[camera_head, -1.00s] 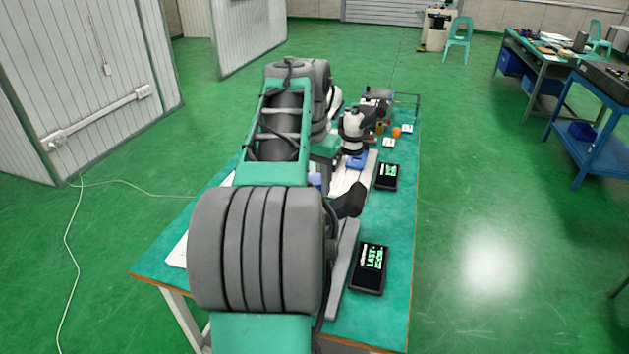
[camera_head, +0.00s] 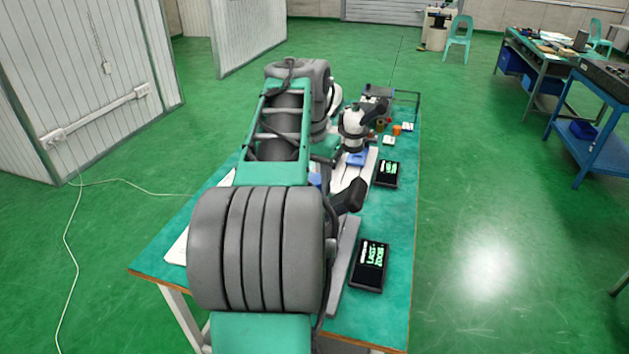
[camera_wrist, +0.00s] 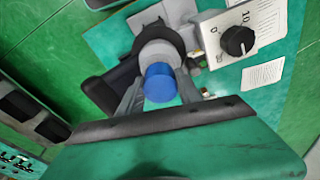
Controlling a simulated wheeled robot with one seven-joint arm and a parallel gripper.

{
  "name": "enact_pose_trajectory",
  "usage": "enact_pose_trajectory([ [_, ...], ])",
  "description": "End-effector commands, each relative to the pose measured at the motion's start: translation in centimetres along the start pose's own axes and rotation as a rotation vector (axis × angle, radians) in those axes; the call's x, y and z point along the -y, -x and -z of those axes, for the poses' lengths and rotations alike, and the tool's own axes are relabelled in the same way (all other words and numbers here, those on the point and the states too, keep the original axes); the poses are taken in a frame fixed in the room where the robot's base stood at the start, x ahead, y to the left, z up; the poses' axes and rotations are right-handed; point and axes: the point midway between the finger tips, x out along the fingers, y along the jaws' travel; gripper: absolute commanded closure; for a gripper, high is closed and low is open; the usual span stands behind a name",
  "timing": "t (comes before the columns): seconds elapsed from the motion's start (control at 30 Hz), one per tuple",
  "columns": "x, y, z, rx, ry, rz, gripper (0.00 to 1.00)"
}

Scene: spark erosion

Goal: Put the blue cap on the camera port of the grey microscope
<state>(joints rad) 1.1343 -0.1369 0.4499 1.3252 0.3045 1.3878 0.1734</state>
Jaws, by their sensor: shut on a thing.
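In the wrist view, my gripper (camera_wrist: 160,94) is shut on the blue cap (camera_wrist: 161,80), with one finger on either side of it. A light grey cylinder (camera_wrist: 160,52), apparently the microscope's camera port, lies directly behind the cap in line with it. I cannot tell whether the cap touches it or is just above. Black eyepiece parts (camera_wrist: 103,93) show to the left. In the head view, my arm hides the gripper and cap; a black microscope part (camera_head: 350,195) shows beside the arm.
In the head view, a white microscope (camera_head: 353,132) stands farther along the green bench (camera_head: 398,225). A dial box (camera_wrist: 238,38) and paper sheets (camera_wrist: 263,74) are at right in the wrist view.

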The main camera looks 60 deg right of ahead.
Motion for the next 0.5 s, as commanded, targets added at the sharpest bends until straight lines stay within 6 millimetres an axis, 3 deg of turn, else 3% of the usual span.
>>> enact_pose_trajectory([
  [0.5,0.00,-0.29,-0.04,0.000,0.000,0.000,0.97],
])
